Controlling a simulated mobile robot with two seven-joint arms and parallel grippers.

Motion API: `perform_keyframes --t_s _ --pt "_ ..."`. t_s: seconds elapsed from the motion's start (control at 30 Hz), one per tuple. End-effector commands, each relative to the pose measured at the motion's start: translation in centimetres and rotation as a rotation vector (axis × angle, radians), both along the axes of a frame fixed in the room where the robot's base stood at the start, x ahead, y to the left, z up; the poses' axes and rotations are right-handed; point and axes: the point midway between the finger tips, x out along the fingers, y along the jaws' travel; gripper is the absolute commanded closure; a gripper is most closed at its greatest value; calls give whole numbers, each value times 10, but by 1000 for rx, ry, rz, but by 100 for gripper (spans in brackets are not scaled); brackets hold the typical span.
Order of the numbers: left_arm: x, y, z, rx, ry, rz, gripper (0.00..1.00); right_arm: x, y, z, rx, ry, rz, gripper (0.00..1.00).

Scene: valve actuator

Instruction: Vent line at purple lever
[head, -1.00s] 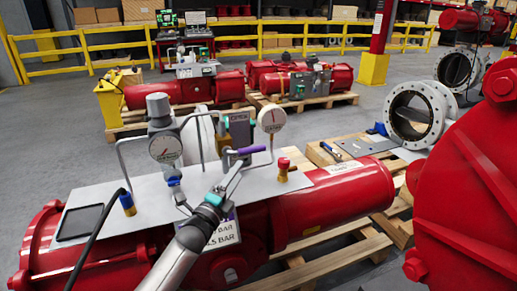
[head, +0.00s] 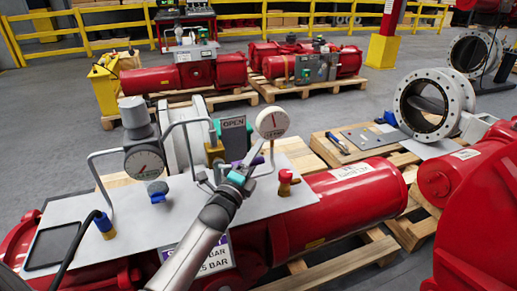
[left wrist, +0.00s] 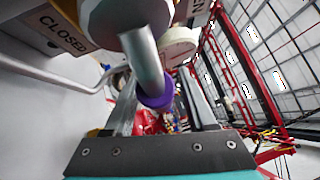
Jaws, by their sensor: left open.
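The purple lever (head: 257,160) is on the valve pipework above the grey plate, below the right gauge (head: 272,124). In the head view my left gripper (head: 247,168) reaches it from the front and partly covers it. In the left wrist view the lever's purple sleeve (left wrist: 157,101) and its grey metal arm show between the two fingers of my left gripper (left wrist: 160,105). The fingers are open, with gaps beside the sleeve. An OPEN sign (head: 233,122) stands behind the lever. A CLOSED sign (left wrist: 62,36) shows in the left wrist view. My right gripper is not in view.
A left gauge (head: 144,163), bent pipes and a red knob (head: 286,181) stand close around on the grey plate (head: 135,228). A black tablet (head: 53,246) lies at the plate's left. The red actuator cylinder (head: 350,196) lies beneath.

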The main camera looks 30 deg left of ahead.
Motion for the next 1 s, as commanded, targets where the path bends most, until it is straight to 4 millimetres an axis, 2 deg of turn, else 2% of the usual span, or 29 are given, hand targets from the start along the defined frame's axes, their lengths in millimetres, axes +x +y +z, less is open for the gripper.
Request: perform_keyframes --t_s 0.27,0.77,1.0 --pt "0 0 0 -1 0 0 43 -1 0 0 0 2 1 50" --pt "0 0 0 -1 0 0 100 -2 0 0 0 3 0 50" --pt "0 0 0 -1 0 0 100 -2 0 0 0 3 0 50"
